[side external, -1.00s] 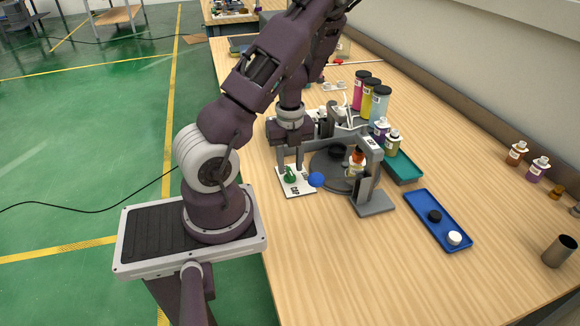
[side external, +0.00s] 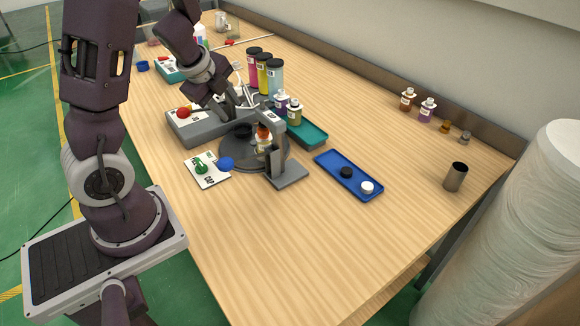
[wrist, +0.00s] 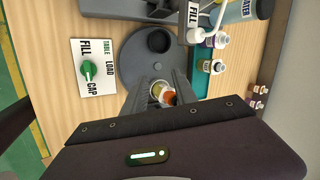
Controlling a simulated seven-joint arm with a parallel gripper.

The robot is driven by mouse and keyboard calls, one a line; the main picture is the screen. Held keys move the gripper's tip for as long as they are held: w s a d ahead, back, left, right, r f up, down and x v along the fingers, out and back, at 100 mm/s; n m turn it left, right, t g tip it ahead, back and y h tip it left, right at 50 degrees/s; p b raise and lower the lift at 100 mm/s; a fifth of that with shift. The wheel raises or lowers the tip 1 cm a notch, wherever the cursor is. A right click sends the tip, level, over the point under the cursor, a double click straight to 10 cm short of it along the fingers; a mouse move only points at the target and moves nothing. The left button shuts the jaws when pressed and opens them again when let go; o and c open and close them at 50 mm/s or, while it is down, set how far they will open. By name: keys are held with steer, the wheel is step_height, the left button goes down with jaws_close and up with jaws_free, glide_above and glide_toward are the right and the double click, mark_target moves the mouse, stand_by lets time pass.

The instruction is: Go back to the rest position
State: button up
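My gripper (side external: 224,110) hangs above the grey dispensing station (side external: 193,130), left of the three tall bottles in the side view. In the wrist view its two dark fingers (wrist: 162,82) stand apart, with no object seen held between them. Beyond the fingers, a small bottle with an orange top (wrist: 168,96) stands on the dark round turntable (wrist: 131,66); it also shows in the side view (side external: 263,140). The fingertips are partly hidden in the side view.
Several small bottles stand near the teal tray (side external: 313,137). A blue tray (side external: 345,184) holds a black and a white cap. The front table (side external: 290,240) is clear.

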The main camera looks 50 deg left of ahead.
steer(key=w+d+r+n+t+y, duration=0.2)
steer(key=d+r+n+t+y, duration=0.15)
steer(key=r+n, duration=0.6)
steer(key=s+d+r+n+g+h, duration=0.1)
steer(key=s+d+r+n+h, duration=0.1)
steer(key=s+d, duration=0.6)
steer(key=s+d+r+n+g+h, duration=0.2)
steer(key=s+d, duration=0.6)
steer(key=d, duration=0.5)
steer(key=shift+s+r+n+h, duration=0.3)
steer(key=shift+r+n+h, duration=0.1)
steer(key=shift+n+h, duration=0.35)
